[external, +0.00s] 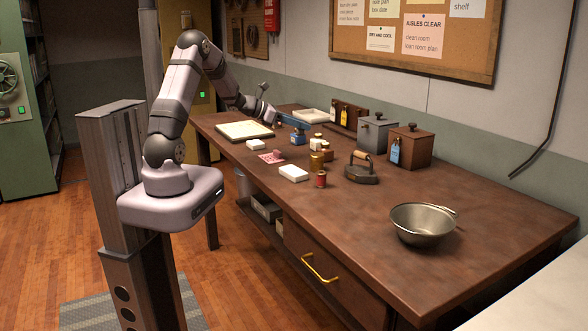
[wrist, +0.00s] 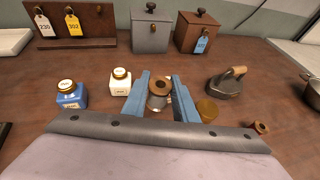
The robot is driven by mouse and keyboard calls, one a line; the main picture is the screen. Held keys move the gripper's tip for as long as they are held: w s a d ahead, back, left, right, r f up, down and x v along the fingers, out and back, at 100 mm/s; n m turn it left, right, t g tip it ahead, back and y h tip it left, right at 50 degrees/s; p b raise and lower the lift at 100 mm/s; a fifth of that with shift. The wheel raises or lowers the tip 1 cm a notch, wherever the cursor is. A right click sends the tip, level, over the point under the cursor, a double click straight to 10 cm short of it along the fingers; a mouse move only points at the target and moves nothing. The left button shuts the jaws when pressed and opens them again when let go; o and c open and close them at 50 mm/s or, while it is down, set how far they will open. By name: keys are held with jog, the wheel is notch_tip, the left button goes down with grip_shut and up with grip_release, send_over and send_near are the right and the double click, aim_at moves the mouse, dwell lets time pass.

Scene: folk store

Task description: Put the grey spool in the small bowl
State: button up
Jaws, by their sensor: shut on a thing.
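In the external view my gripper (external: 298,122) is low over the far part of the table, and I cannot make out the spool there. A round metal bowl (external: 423,226) stands on the near right part of the table, well apart from my gripper. Only its edge shows at the right of the wrist view (wrist: 313,84). No spool shows in it.
A blue bottle (wrist: 70,94) and a white bottle (wrist: 120,83) stand left of my gripper. A gold spool (wrist: 207,110), a flat iron (external: 361,169) and a red spool (external: 320,180) lie to the right. Grey (external: 376,135) and brown (external: 410,147) boxes stand behind.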

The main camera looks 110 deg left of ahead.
jog(key=shift+r, duration=0.2)
jog(key=shift+w, duration=0.1)
jog(key=shift+w+d, duration=0.1)
jog(key=shift+w, duration=0.2)
jog(key=w+d+r+m+t+h, duration=0.15)
jog(key=w+d+m+h, duration=0.35)
jog(key=w, duration=0.7)
notch_tip(320, 180, up, 3)
jog(key=m+g+h+b, duration=0.3)
jog(key=m+g+h, duration=0.1)
jog(key=m+h, duration=0.65)
send_over(406, 207)
jog(key=d, duration=0.6)
jog(key=shift+n+h, duration=0.25)
jog(key=shift+n, duration=0.1)
jog(key=shift+s+a+f+p, duration=0.1)
jog(key=shift+f+p, duration=0.15)
jog(key=shift+f, duration=2.3)
jog(key=shift+s+a+f+p, duration=0.1)
jog(key=shift+f+p, duration=0.15)
jog(key=shift+f, duration=2.3)
jog(key=shift+f, duration=0.1)
